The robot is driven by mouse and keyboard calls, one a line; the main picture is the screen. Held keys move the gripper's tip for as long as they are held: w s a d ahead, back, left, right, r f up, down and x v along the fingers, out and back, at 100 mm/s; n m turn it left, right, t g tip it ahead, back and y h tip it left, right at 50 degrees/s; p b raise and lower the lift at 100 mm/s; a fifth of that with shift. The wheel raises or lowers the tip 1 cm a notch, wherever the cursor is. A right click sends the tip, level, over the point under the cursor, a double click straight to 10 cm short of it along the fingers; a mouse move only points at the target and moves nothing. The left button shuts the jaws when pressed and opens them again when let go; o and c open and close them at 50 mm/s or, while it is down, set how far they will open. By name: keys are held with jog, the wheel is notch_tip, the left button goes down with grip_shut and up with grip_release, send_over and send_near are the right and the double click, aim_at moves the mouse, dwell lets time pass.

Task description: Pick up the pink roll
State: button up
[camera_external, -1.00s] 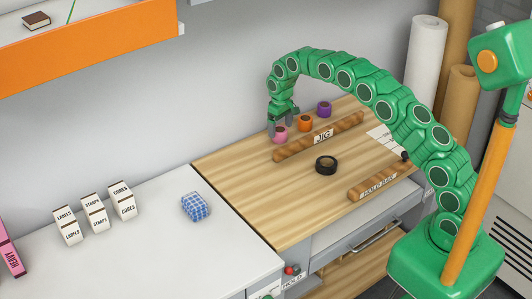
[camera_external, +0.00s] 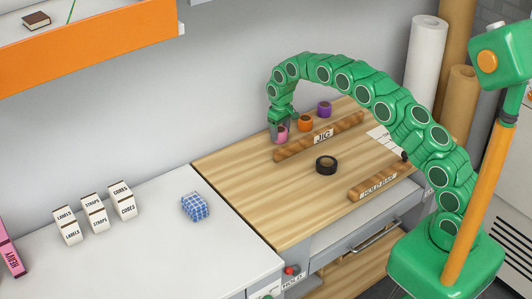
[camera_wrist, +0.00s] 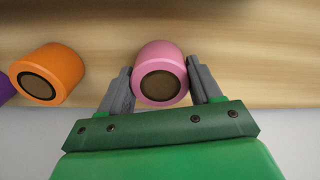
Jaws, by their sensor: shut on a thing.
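The gripper is shut on the roll. I cannot tell any gap between the roll and the worktop.
The orange roll (camera_external: 305,123) and purple roll (camera_external: 324,109) stand in a row to the right. The JIG bar (camera_external: 345,125) lies close in front. A black ring (camera_external: 326,165) lies mid-worktop. The wall is close behind. The worktop's left part (camera_external: 235,165) is clear.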

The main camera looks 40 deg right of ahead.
aim_at(282, 131)
jog(key=shift+r, duration=1.45)
jog(key=shift+s+r, duration=0.5)
jog(key=shift+r, duration=0.3)
jog(key=s+d+r, duration=0.1)
jog(key=s+r, duration=0.7)
jog(key=s, duration=0.5)
jog(key=shift+d+r, duration=0.2)
jog(key=shift+r, duration=0.05)
